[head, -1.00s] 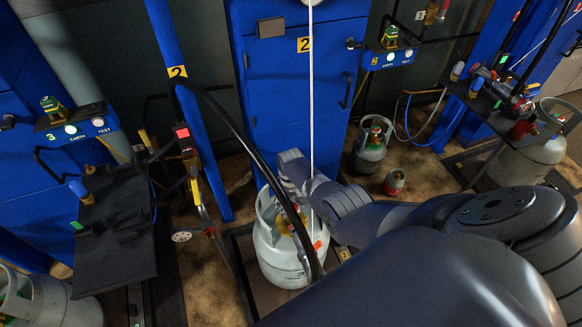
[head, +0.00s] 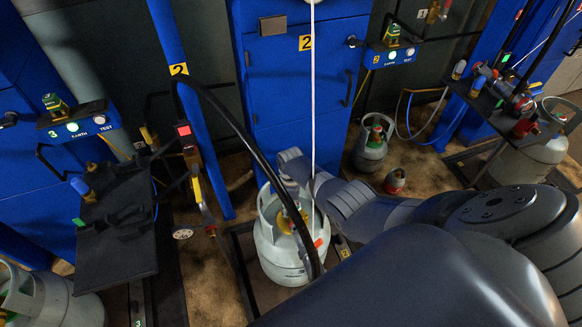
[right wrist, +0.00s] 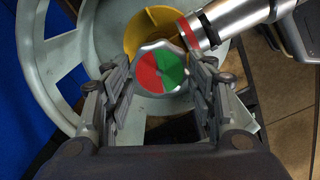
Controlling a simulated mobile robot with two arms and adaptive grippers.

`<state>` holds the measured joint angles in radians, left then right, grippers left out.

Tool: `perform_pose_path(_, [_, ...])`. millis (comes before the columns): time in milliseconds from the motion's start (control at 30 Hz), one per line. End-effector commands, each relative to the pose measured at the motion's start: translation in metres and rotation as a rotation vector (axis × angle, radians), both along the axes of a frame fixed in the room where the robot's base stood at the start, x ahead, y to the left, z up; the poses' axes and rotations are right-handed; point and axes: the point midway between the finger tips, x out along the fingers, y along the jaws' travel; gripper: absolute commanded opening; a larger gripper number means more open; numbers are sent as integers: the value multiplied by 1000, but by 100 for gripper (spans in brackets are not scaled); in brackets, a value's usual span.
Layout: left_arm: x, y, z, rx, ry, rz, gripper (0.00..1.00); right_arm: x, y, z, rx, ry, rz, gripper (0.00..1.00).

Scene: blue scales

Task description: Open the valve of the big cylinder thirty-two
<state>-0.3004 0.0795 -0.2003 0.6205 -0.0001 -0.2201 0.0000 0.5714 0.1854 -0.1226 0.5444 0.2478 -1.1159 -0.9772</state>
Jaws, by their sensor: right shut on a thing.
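The big grey-white cylinder (head: 278,262) stands upright in the middle of the head view, in front of the blue cabinet marked 2. Its valve knob (right wrist: 161,71), with a red half and a green half, shows in the right wrist view inside the cylinder's collar. My right gripper (right wrist: 158,70) is shut on the valve knob, one finger on each side of it. In the head view the same gripper (head: 297,180) reaches in from the right over the collar and hides the knob. My left gripper is in neither view.
A black hose (head: 235,125) runs down to the cylinder, and a metal coupling (right wrist: 215,30) sits close beside the knob. A smaller cylinder (head: 371,150) and a small red-topped canister (head: 395,182) stand behind. A black shelf (head: 118,235) is at the left.

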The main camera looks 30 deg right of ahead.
Motion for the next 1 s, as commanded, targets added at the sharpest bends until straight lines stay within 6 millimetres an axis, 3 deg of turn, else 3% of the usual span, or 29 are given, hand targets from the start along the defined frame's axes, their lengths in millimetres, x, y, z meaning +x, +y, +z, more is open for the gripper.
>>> perform_pose_path(300, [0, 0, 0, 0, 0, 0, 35, -2, 0, -1, 0, 4, 116, 28])
perform_pose_path(833, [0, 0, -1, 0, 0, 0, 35, -2, 0, -1, 0, 4, 135, 28])
perform_pose_path(867, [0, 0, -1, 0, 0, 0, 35, -2, 0, -1, 0, 4, 135, 59])
perform_pose_path(900, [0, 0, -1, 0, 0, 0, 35, -2, 0, -1, 0, 4, 135, 68])
perform_pose_path(933, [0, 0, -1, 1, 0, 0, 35, -2, 0, -1, 0, 4, 135, 72])
perform_pose_path(1000, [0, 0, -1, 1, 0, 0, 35, -2, 0, -1, 0, 3, 135, 72])
